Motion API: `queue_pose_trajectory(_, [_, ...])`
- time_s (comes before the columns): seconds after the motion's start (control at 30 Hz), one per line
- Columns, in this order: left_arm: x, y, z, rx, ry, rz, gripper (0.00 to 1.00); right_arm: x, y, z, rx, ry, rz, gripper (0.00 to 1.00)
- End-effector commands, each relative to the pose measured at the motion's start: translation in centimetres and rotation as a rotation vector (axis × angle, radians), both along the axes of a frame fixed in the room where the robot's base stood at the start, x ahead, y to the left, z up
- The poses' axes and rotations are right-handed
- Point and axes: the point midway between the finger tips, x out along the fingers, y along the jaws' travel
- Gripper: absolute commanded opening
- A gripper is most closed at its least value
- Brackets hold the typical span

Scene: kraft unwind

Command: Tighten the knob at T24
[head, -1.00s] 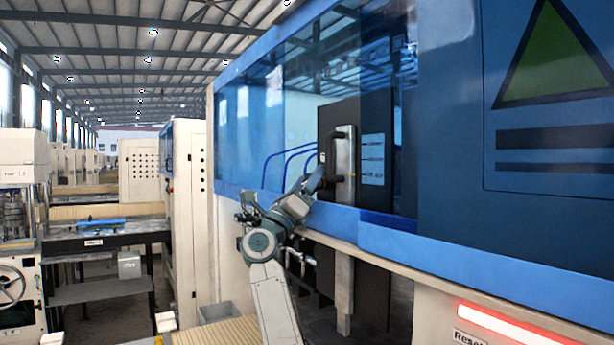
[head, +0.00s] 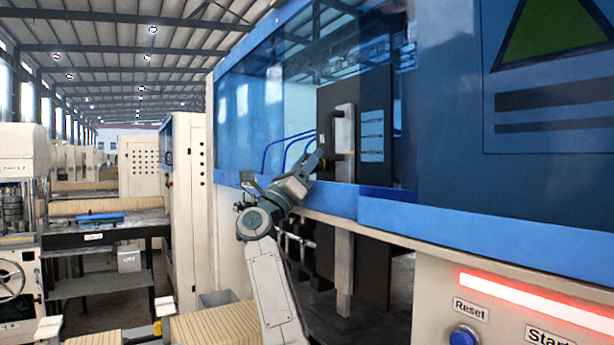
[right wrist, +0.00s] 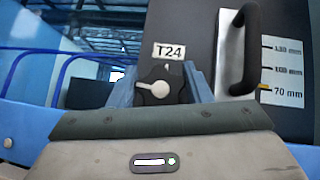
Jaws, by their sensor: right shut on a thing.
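The dark knob (right wrist: 158,90) with a white pointer sits below the T24 label (right wrist: 168,51) on a dark panel (right wrist: 190,25). The pointer's narrow end reaches toward the left. My right gripper (right wrist: 160,92) is shut on the knob, with one bluish finger on each side of it. In the head view my right gripper (head: 315,166) reaches the panel beside the black handle, and the knob is too small or hidden to make out there. My left gripper is not in view.
A black handle (right wrist: 246,50) on a silver plate stands right of the knob, near a scale with a 70 mm mark (right wrist: 285,91). Blue machine framing (head: 290,190) runs below the opening. Blue glass (head: 250,130) lies left. A red light strip (head: 530,292) is at lower right.

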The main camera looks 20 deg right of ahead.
Motion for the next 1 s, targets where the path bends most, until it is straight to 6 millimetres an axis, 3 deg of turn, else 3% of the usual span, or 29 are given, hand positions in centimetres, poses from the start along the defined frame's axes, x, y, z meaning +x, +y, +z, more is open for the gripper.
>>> queue_pose_trajectory(0.03, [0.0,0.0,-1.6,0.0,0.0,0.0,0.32,0.0,0.0,-0.6,0.002,-0.03,-0.002,0.22])
queue_pose_trajectory(0.23, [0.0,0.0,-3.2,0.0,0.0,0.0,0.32,-0.1,0.0,-0.3,0.022,-0.173,-0.002,0.22])
queue_pose_trajectory(0.6, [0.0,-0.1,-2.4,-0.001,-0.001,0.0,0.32,-0.2,0.0,0.2,0.055,-0.398,-0.001,0.22])
queue_pose_trajectory(1.0, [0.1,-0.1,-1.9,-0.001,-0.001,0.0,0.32,-0.3,0.0,0.0,0.067,-0.475,-0.001,0.22])
